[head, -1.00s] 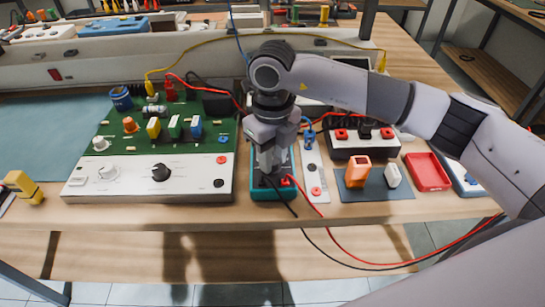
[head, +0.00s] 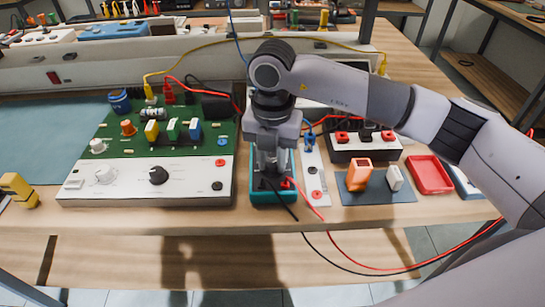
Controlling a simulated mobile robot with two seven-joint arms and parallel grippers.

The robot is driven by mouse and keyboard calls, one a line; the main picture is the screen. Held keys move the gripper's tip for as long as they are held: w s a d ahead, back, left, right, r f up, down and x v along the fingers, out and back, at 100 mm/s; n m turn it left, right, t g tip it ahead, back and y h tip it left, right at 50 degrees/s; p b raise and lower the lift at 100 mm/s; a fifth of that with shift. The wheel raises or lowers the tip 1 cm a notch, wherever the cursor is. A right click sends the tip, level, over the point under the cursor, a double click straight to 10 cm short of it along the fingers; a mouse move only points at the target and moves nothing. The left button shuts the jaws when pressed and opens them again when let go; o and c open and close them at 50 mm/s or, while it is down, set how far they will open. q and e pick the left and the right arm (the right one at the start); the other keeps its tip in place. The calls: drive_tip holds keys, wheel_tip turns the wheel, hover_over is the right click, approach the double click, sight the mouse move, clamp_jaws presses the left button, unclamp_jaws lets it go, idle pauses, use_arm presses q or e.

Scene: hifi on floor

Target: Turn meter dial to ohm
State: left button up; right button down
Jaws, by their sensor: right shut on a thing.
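The meter (head: 272,197) is a teal-edged, dark-faced box on the bench at the picture's middle, with a red and a black lead at its lower end. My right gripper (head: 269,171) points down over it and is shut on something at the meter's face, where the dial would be. The gripper hides the dial, so its setting cannot be read. My left gripper is not in view.
A green circuit board with a white control panel (head: 200,180) stands close left of the meter. A white strip with jacks (head: 313,175), a dark mat (head: 380,190) with an orange block and a red tray (head: 428,174) lie to the right.

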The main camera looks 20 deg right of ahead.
sight(272, 163)
drive_tip(key=m, duration=0.4)
drive_tip(key=shift+r, duration=0.1)
drive_tip(key=shift+m, duration=1.9)
drive_tip(key=c, duration=0.9)
unclamp_jaws()
drive_tip(key=shift+o, duration=0.2)
drive_tip(key=shift+r, duration=3.55)
